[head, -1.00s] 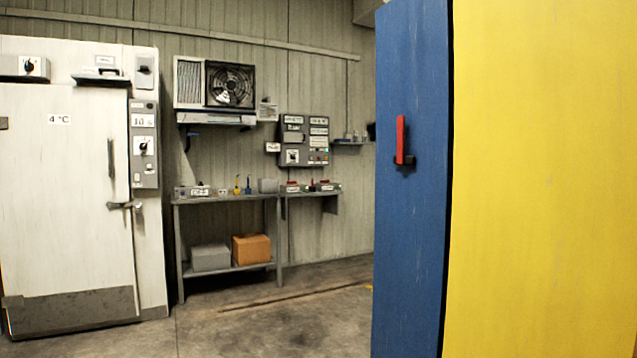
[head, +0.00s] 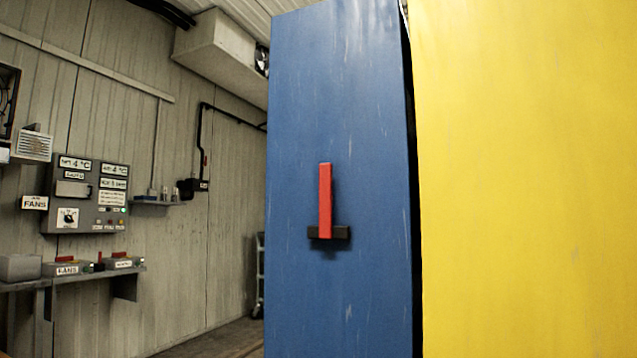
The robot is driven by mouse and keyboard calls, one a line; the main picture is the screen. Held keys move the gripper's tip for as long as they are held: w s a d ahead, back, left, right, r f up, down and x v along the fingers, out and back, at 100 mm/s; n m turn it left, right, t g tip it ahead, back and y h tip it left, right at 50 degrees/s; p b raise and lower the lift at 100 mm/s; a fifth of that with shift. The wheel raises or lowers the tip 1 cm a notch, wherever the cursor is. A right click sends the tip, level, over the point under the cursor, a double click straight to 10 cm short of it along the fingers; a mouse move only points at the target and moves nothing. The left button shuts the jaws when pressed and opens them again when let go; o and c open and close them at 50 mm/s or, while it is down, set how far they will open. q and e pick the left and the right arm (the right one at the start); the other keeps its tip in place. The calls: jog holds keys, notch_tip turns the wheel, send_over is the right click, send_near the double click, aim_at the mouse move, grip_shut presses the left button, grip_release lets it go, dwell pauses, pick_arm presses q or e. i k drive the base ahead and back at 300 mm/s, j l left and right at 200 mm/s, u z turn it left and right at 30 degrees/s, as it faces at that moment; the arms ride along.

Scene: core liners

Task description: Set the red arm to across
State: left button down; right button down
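The red arm (head: 325,200) is a flat red bar on the blue panel (head: 340,100) in the middle of the head view. It stands upright, pointing straight up. Its lower end sits at a short black crosspiece (head: 343,233) that lies level. Neither of my grippers is in view, and nothing touches the red arm.
A large yellow surface (head: 530,180) fills the right side, close by. At the left, a grey control panel (head: 90,195) hangs on the ribbed wall above a shelf (head: 70,279) with small labelled boxes. Some floor shows (head: 215,342) left of the blue panel.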

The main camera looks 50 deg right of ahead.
aim_at(325, 230)
jog(key=i+j+z, duration=0.25)
jog(key=i+z, duration=0.15)
jog(key=i+j+z, duration=0.7)
jog(key=j+z, duration=0.15)
